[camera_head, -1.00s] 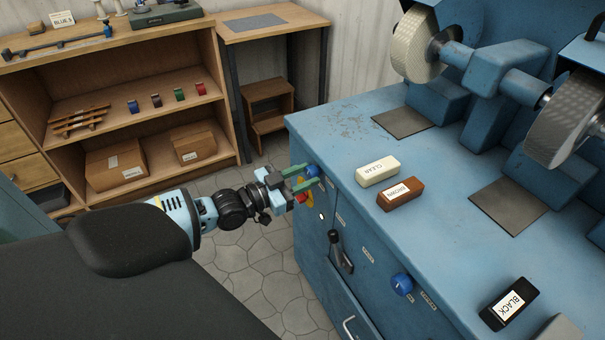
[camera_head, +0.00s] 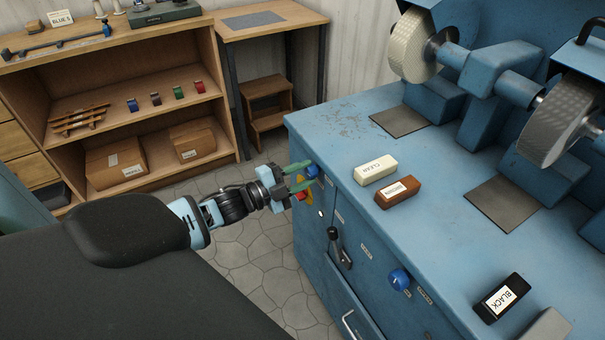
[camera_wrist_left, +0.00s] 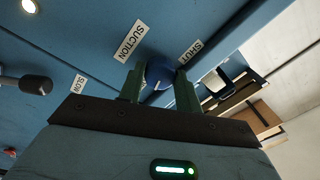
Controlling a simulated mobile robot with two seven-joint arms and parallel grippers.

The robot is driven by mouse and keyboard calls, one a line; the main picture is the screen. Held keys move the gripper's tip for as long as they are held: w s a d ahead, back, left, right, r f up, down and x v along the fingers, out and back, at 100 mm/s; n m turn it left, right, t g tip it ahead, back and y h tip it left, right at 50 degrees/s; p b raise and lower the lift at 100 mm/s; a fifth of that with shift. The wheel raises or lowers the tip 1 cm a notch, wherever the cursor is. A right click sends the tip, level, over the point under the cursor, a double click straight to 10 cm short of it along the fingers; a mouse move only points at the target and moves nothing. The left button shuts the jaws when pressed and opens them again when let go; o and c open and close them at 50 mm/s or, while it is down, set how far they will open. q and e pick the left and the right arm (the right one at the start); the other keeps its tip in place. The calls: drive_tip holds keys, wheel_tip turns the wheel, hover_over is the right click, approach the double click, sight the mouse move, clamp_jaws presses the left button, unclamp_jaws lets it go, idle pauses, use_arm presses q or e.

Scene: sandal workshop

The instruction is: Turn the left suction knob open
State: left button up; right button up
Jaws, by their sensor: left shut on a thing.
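The left suction knob (camera_head: 312,171) is a blue round knob on the front face of the blue machine cabinet, near its far left corner. My left gripper (camera_head: 308,177) is at the knob, its green fingers on either side of it. In the left wrist view the fingers are shut on the blue knob (camera_wrist_left: 158,74), which has a pale pointer line. A SUCTION label (camera_wrist_left: 131,41) and a SHUT label (camera_wrist_left: 191,52) sit beside it. My right gripper is not in view.
A second blue knob (camera_head: 399,279) and a black lever (camera_head: 338,248) are on the cabinet front. CLEAR (camera_head: 375,169), brown (camera_head: 398,192) and BLACK (camera_head: 503,298) bars lie on top, near the grinding wheels (camera_head: 425,45). Shelves (camera_head: 130,97) stand behind my arm.

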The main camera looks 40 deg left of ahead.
use_arm(q)
drive_tip(key=shift+m, duration=1.7)
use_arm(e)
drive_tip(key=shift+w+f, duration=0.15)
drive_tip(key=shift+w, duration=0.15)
use_arm(q)
drive_tip(key=shift+m, duration=0.3)
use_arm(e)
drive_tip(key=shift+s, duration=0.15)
use_arm(q)
drive_tip(key=o, duration=1)
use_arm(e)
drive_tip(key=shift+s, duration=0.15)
use_arm(q)
drive_tip(key=v, duration=0.7)
drive_tip(key=shift+s+a, duration=0.2)
drive_tip(key=shift+s, duration=0.15)
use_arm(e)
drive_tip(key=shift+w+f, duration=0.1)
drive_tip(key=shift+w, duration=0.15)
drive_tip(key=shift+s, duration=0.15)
